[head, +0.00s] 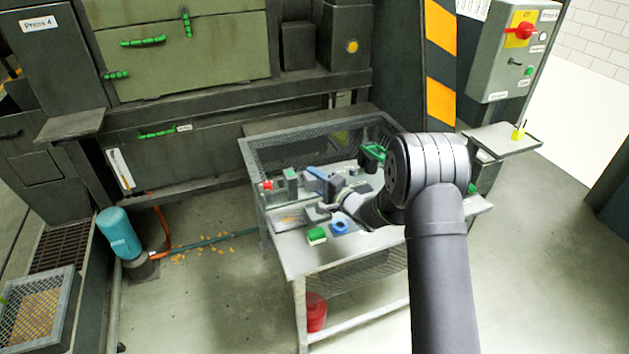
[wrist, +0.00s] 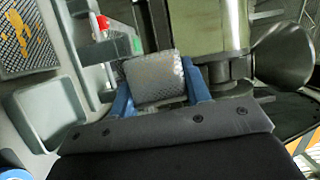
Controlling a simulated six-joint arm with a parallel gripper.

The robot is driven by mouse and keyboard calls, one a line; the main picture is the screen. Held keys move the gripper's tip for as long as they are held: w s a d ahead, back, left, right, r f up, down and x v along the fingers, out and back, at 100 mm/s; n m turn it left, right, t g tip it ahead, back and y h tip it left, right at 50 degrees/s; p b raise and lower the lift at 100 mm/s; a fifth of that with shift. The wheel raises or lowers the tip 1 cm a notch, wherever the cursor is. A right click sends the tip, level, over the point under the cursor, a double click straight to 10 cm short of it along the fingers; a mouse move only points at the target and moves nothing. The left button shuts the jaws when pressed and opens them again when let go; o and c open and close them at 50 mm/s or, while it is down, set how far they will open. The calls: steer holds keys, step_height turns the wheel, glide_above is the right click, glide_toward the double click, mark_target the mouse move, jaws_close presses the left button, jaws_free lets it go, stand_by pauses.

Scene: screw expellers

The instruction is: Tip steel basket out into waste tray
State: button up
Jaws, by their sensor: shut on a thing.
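In the wrist view the steel basket (wrist: 155,78), a small silvery mesh-sided drum, is between the two blue fingers of my gripper (wrist: 158,82). The gripper is shut on it. In the head view my gripper (head: 318,178) is over the back part of the workbench; the basket cannot be made out there. A grey tray with a mesh floor and orange bits (wrist: 28,38) shows at the upper left of the wrist view, beside an empty grey compartment (wrist: 45,108). I cannot tell which is the waste tray. The basket's contents are hidden.
The workbench (head: 320,262) has mesh guards at its back. A green-and-white block (head: 316,236), a blue ring-shaped part (head: 340,227) and a green device (head: 371,155) are on it. A red-topped item (head: 267,186) stands at its left. A mesh-sided bin (head: 38,312) is on the far left.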

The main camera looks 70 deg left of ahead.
steer(key=shift+m, duration=0.6)
steer(key=shift+w+y, duration=0.1)
steer(key=shift+y, duration=0.2)
steer(key=shift+r+m, duration=0.1)
steer(key=shift+m, duration=0.5)
steer(key=shift+w, duration=0.2)
steer(key=shift+g, duration=0.3)
steer(key=shift+m+y, duration=0.5)
steer(key=shift+m, duration=0.1)
